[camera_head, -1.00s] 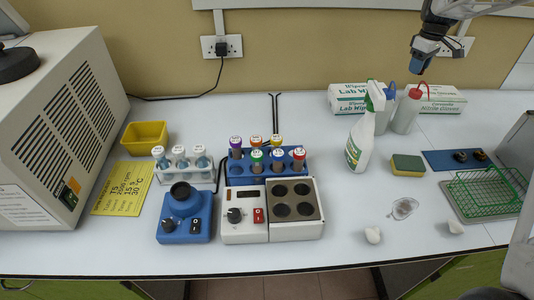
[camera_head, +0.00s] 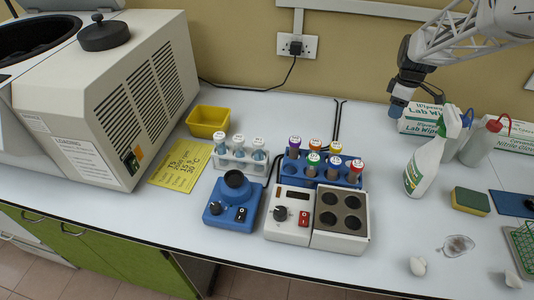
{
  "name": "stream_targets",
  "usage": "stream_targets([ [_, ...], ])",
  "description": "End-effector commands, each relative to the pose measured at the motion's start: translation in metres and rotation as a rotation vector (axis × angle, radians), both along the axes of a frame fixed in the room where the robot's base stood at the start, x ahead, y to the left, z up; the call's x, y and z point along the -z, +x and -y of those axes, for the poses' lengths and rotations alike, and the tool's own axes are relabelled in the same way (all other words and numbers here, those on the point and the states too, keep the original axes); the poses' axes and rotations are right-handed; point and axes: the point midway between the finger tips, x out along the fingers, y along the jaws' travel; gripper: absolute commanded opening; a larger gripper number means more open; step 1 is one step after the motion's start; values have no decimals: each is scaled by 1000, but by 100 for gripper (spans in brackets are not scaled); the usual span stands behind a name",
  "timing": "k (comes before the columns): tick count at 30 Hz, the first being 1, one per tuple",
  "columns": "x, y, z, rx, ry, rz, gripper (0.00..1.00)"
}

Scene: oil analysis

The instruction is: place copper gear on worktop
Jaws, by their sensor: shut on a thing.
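My gripper (camera_head: 397,107) is at the upper right, in the air above the back of the worktop and left of the lab wipes box. Its tip looks blue and points down. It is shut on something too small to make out. I cannot pick out a copper gear for certain. A small dark round object (camera_head: 530,203) sits on the blue mat (camera_head: 508,204) at the right edge, partly cut off. The white worktop (camera_head: 400,215) runs across the picture.
A spray bottle (camera_head: 425,165), wash bottle (camera_head: 478,143) and wipes box (camera_head: 417,120) stand below and right of my gripper. The worktop is clear between the hotplate (camera_head: 341,217) and the dish.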

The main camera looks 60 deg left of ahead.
Motion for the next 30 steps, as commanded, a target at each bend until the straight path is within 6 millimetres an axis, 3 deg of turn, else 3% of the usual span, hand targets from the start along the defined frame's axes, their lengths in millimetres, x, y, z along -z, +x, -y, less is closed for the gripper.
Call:
stream_targets([
  [9,32,-88,-46,-188,-2,-1,17],
  [18,56,-159,-72,-340,-1,-1,17],
  [24,64,-183,-80,-392,0,0,17],
  [30,66,-189,-81,-405,0,1,17],
])
